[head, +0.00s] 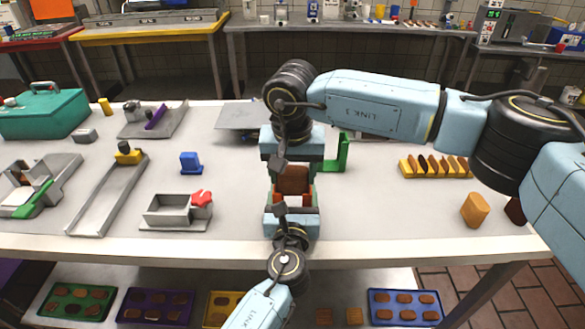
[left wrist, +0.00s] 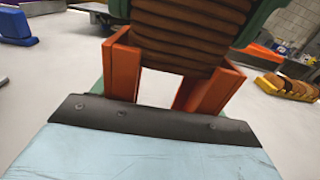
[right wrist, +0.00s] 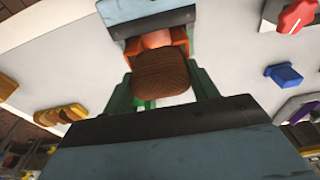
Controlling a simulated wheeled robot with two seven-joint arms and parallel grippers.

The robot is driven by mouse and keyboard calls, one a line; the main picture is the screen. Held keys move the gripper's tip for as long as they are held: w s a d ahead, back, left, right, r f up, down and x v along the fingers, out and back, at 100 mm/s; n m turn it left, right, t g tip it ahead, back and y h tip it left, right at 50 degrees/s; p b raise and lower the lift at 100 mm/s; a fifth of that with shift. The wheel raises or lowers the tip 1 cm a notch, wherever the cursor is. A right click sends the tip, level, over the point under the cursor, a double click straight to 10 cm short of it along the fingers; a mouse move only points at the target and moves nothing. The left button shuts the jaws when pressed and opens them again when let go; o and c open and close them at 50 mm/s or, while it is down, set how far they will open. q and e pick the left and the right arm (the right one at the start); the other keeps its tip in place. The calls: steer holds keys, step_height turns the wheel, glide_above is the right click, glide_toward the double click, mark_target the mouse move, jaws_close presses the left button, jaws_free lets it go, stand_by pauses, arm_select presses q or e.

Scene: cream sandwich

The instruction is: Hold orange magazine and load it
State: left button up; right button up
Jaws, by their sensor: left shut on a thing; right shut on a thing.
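The orange magazine (head: 310,197) is at the front middle of the table, in my left gripper (head: 292,202). Its two upright orange walls (left wrist: 121,72) show in the left wrist view. My right gripper (head: 293,168) comes from behind and is shut on a stack of brown biscuits (head: 293,182). The ridged stack (left wrist: 190,38) sits between the upper parts of the orange walls in the left wrist view. The stack's brown face (right wrist: 162,75) lies between green fingers in the right wrist view, with orange just beyond. The stack's seating depth cannot be told.
A green stand (head: 342,155) is close right of my right gripper. A yellow rack of biscuits (head: 437,167) and a tan block (head: 475,210) are farther right. A grey tray with a red knob (head: 177,211) and a blue block (head: 191,163) stand left.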

steer(key=shift+f, duration=0.35)
steer(key=o, duration=1.1)
steer(key=shift+f, duration=0.1)
steer(key=shift+o, duration=0.2)
step_height(320, 180, up, 12)
steer(key=s, duration=0.1)
steer(key=shift+s, duration=0.4)
arm_select(q)
steer(key=o, duration=1.1)
steer(key=shift+o, duration=0.2)
